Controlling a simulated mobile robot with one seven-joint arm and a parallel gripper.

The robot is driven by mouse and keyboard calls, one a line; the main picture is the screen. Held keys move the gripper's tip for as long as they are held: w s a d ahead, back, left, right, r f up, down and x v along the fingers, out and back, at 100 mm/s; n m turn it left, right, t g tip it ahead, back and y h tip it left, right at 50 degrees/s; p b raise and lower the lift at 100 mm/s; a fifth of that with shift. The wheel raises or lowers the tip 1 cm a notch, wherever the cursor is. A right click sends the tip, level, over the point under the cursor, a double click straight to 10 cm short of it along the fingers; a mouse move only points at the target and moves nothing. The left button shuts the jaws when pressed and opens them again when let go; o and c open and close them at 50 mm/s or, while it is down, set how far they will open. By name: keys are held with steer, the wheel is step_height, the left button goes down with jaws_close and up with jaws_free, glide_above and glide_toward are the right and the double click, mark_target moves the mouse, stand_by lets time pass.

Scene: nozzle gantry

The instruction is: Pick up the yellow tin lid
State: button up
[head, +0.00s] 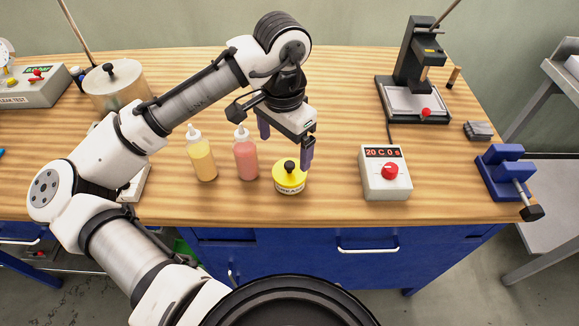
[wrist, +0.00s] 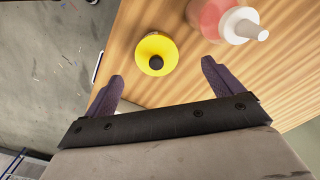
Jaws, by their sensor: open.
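The yellow tin lid (head: 289,173) with a black knob sits on a yellow labelled tin (head: 290,186) near the table's front edge. In the wrist view the lid (wrist: 151,50) is seen from above, its dark knob toward my gripper. My gripper (head: 285,144) is open and empty, above the table and just behind the tin. In the wrist view the two purple fingers (wrist: 162,83) are spread wide, and the lid lies beyond their tips, roughly between them. The fingers do not appear to touch the lid.
A pink bottle (head: 246,158) and a yellow-orange bottle (head: 202,158) with white nozzles stand left of the tin. A box with a red knob and display (head: 385,180) stands to the right. The wooden table (head: 335,160) is clear between tin and box.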

mark_target(289, 164)
steer(key=shift+d+f+p, duration=0.15)
steer(key=shift+f+p, duration=0.05)
steer(key=shift+f, duration=0.8)
steer(key=shift+d+f+p, duration=0.2)
steer(key=shift+f+p, duration=0.05)
steer(key=shift+f, duration=0.75)
steer(key=shift+d+f+p, duration=0.15)
steer(key=shift+f+p, duration=0.05)
steer(key=shift+f, duration=0.8)
steer(key=shift+c, duration=0.3)
